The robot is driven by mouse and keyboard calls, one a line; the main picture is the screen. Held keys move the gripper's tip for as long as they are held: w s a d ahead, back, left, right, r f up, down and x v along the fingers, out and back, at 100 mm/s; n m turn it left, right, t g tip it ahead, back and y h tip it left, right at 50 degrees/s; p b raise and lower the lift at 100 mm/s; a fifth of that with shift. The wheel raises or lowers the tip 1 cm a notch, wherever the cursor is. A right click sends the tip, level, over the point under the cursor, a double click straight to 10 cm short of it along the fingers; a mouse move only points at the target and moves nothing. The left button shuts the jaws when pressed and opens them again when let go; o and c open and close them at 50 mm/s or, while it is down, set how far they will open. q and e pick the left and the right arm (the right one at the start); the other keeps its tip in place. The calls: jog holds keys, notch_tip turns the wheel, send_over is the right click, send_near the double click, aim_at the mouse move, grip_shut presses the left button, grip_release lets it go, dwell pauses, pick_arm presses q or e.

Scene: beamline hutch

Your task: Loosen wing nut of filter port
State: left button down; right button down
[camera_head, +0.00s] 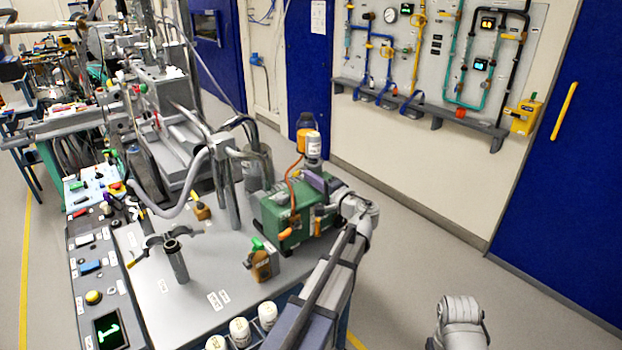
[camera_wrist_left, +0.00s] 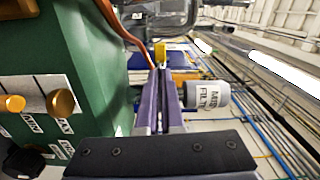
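The white canister labelled as a mist filter (camera_head: 312,146) stands on the green pump (camera_head: 270,214); it also shows beside my fingers in the wrist view (camera_wrist_left: 208,97). A small yellow piece, seemingly the wing nut (camera_wrist_left: 160,53), shows at the tips of my left gripper (camera_wrist_left: 161,72). The purple fingers are nearly together, with a narrow gap as wide as this piece, and appear shut on it. In the head view my left gripper (camera_head: 317,181) is just below the canister's base and hides the wing nut. My right gripper is out of view; only part of that arm shows.
An orange hose (camera_wrist_left: 125,22) runs close to the left finger. Brass knobs (camera_wrist_left: 61,102) stick out from the pump.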

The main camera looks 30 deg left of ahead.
pick_arm(q)
jog(key=n, duration=0.7)
jog(key=shift+n, duration=0.4)
jog(key=n, duration=0.4)
jog(key=shift+n, duration=2)
jog(key=c, duration=1)
grip_release()
jog(key=shift+c, duration=0.2)
